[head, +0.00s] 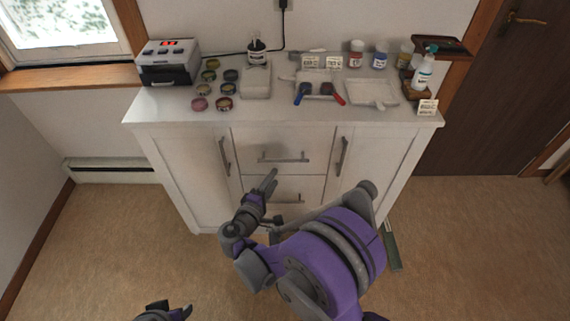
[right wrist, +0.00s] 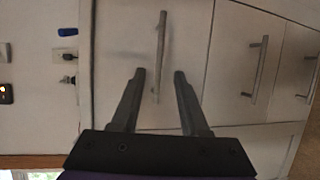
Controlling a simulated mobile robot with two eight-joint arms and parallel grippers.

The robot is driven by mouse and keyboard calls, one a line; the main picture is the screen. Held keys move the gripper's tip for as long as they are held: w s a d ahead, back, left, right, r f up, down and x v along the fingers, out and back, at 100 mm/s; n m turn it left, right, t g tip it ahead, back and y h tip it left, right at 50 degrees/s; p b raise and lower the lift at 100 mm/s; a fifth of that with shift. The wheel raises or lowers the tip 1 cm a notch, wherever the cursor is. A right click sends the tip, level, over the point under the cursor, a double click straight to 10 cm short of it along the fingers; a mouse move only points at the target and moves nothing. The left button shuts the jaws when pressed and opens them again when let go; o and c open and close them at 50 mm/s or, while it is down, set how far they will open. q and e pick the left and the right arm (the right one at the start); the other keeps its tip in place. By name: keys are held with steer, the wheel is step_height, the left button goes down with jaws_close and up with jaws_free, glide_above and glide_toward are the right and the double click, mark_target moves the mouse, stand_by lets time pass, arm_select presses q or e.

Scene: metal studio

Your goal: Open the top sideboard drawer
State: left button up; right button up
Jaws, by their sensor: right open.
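The white sideboard (head: 190,165) stands against the wall. Its top drawer (head: 245,140) looks shut, its front flush, with a grey bar handle (head: 283,159). My right gripper (head: 270,178) is in front of the drawers, just below that handle in the head view. In the right wrist view, my right gripper (right wrist: 160,74) is open, and the top drawer's handle (right wrist: 160,45) lines up between its fingers. Whether the fingers reach around the bar I cannot tell. My left gripper (head: 168,312) shows only partly at the bottom edge, away from the sideboard.
A lower drawer handle (head: 287,199) sits beneath, partly behind my right arm. Door handles (head: 224,156) and (head: 342,156) flank the drawers. The top carries a label printer-like box (head: 167,63), small jars, bottles and a white tray (head: 371,93). Floor at left is clear.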

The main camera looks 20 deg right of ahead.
mark_target(286, 161)
steer(key=b+x, duration=0.1)
steer(key=x, duration=0.9)
steer(key=shift+w+d, duration=0.2)
steer(key=shift+c, duration=0.2)
jaws_close()
stand_by(0.9)
